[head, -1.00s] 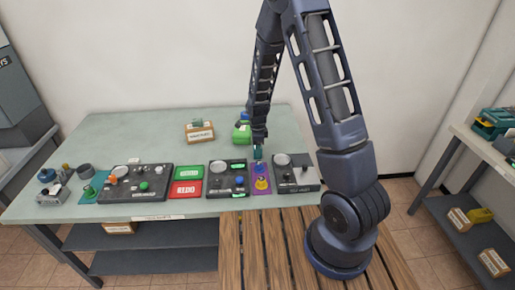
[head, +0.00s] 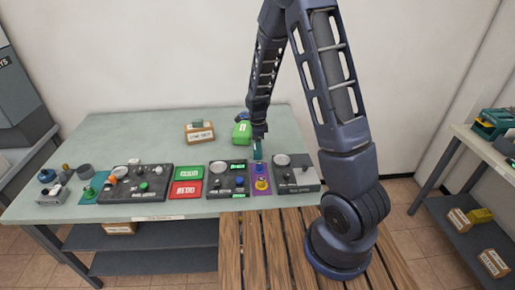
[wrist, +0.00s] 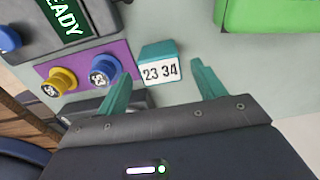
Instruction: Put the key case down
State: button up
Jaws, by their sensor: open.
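The key case (wrist: 160,65), a small block with a teal top and a white face reading "23 34", is at the grey-green table top, beside the purple mat (wrist: 105,62). It shows between the two teal fingers of my gripper (wrist: 161,76), which are spread apart with a gap on each side of it. In the head view, my gripper (head: 258,150) points down just behind the purple mat (head: 261,188); I cannot tell the case from the teal fingers there.
A blue knob (wrist: 102,70) and a yellow knob (wrist: 60,82) stand on the mat. A dark panel with a green READY display (wrist: 65,18) is to the left. A green box (wrist: 270,15) is close by. A grey panel (head: 298,178) is right of the mat.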

jog(key=s+d+r+n, duration=0.2)
jog(key=d+r, duration=0.1)
jog(key=r, duration=0.6)
jog(key=s+d+r+n, duration=0.2)
jog(key=d+r, duration=0.1)
jog(key=r, duration=0.7)
jog(key=s+d+r+n+t, duration=0.2)
jog(key=s+d+r+n, duration=0.5)
jog(key=s, duration=0.4)
jog(key=s+d+r+n+t, duration=0.2)
jog(key=s+d+r+n, duration=0.5)
jog(key=s, duration=0.4)
jog(key=shift+r+t, duration=0.3)
jog(key=shift+r, duration=0.2)
